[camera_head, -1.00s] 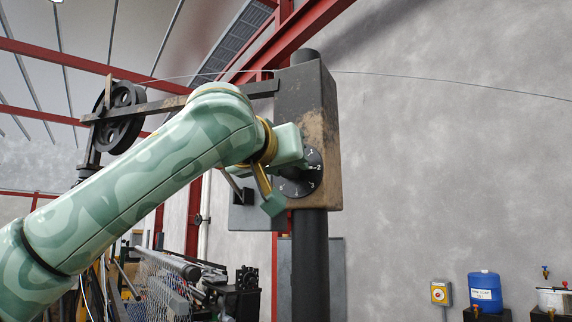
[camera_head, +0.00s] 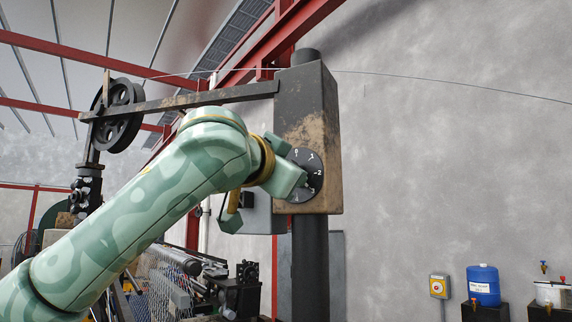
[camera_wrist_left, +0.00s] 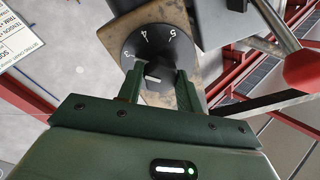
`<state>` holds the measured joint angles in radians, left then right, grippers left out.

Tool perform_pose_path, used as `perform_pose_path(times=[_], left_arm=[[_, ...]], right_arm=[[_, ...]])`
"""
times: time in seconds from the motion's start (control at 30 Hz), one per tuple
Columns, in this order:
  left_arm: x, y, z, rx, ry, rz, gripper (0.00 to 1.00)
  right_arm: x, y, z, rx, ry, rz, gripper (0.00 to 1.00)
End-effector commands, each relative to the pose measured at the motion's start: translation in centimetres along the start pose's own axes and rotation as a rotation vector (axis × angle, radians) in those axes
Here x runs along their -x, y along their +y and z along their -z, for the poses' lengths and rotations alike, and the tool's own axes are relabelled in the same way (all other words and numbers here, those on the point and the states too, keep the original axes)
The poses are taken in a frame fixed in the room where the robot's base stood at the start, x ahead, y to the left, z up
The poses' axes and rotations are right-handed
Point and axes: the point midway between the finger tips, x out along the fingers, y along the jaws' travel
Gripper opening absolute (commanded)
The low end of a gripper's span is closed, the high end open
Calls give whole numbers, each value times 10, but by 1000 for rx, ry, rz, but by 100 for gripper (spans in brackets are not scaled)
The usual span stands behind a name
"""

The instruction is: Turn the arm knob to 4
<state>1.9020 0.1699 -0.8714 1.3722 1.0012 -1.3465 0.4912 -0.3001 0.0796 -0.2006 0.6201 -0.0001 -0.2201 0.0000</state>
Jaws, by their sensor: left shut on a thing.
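The arm knob's round black dial (camera_head: 318,183) sits on the face of a worn box (camera_head: 307,110) on a dark post. In the head view its white 0, 1 and 2 show; my left gripper (camera_head: 300,182) covers part of the rest. In the left wrist view, the dial (camera_wrist_left: 150,40) shows 3, 4 and 5. There my left gripper (camera_wrist_left: 158,80) has its two green fingers either side of the knob's grip (camera_wrist_left: 153,77), shut on it. A short white mark shows on the grip; which number it points to is unclear. My right gripper is not in view.
A dark bar (camera_head: 200,98) with a pulley wheel (camera_head: 122,115) reaches left from the box, above my arm. A wire passes over the box. The space right of the box is clear.

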Motion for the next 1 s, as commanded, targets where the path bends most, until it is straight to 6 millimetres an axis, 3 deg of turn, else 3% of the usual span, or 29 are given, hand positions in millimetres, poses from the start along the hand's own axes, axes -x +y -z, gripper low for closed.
perform_pose_path(times=[0.6,1.0], left_arm=[[0,-2,1,-555,48,-8,13],[0,-1,0,-755,66,-10,13]], right_arm=[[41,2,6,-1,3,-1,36],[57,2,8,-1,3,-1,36]])
